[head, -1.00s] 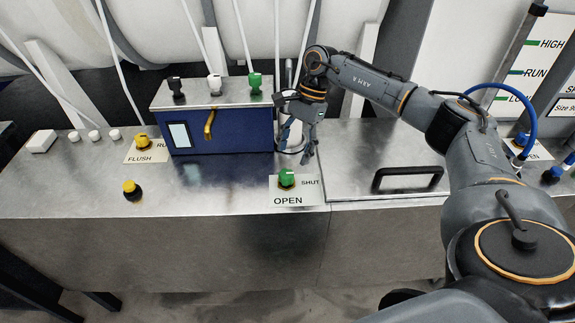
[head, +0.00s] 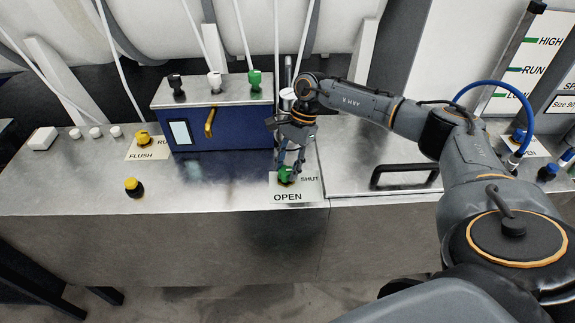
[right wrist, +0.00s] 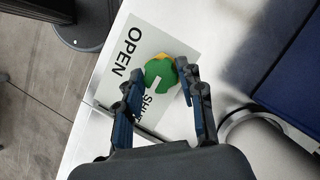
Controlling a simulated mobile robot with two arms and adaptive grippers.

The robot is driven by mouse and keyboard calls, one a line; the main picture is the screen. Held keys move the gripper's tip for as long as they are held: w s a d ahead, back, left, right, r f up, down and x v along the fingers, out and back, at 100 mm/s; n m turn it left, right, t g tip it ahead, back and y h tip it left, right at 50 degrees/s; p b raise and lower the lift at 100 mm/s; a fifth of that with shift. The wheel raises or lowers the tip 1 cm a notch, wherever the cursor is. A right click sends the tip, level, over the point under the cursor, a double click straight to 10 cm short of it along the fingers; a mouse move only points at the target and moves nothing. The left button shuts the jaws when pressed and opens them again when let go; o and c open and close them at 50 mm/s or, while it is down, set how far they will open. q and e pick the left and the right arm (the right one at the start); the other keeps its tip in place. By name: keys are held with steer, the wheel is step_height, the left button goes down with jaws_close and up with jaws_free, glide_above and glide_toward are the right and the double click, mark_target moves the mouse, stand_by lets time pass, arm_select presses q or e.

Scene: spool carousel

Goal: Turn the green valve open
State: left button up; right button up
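The green valve (head: 286,178) is a small knob on a white label plate (head: 297,196) that reads OPEN and SHUT, on the steel counter. In the right wrist view the knob (right wrist: 158,72) has a yellow part behind it and a pale notch on the side towards the word SHUT. My right gripper (head: 290,167) points down at the knob. Its fingers (right wrist: 155,75) are apart, one on either side of the knob's near part, with visible gaps. I cannot tell its exact height above the plate. My left gripper is out of view.
A blue box (head: 225,133) with a yellow handle (head: 209,122) stands behind left. A black handle (head: 405,174) on a steel lid is to the right. A yellow knob (head: 133,187) is at left. A metal cylinder (right wrist: 262,140) stands close beside the gripper.

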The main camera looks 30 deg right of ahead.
steer(key=shift+m, duration=0.4)
steer(key=shift+f+m+t+b, duration=0.1)
steer(key=shift+m+t+b, duration=0.2)
steer(key=shift+b, duration=0.05)
steer(key=shift+s+m+t+b, duration=0.15)
steer(key=shift+m+t+b, duration=0.3)
steer(key=shift+m, duration=0.75)
steer(key=m+t+b, duration=0.1)
steer(key=m, duration=0.2)
steer(key=m+t+b, duration=0.1)
steer(key=m, duration=0.2)
steer(key=shift+s+a+h, duration=0.1)
steer(key=shift+s+h, duration=0.05)
steer(key=shift+h, duration=0.25)
steer(key=m+b, duration=0.1)
steer(key=m, duration=0.1)
steer(key=m+t+h+b, duration=0.1)
steer(key=m+b, duration=0.1)
steer(key=shift+a+f+m+t, duration=0.1)
steer(key=shift+m+t, duration=0.15)
steer(key=shift+m, duration=0.05)
steer(key=shift+m+h+b, duration=0.7)
steer(key=shift+m+b, duration=0.35)
steer(key=shift+m, duration=0.55)
steer(key=shift+r, duration=0.2)
steer(key=shift+m, duration=0.3)
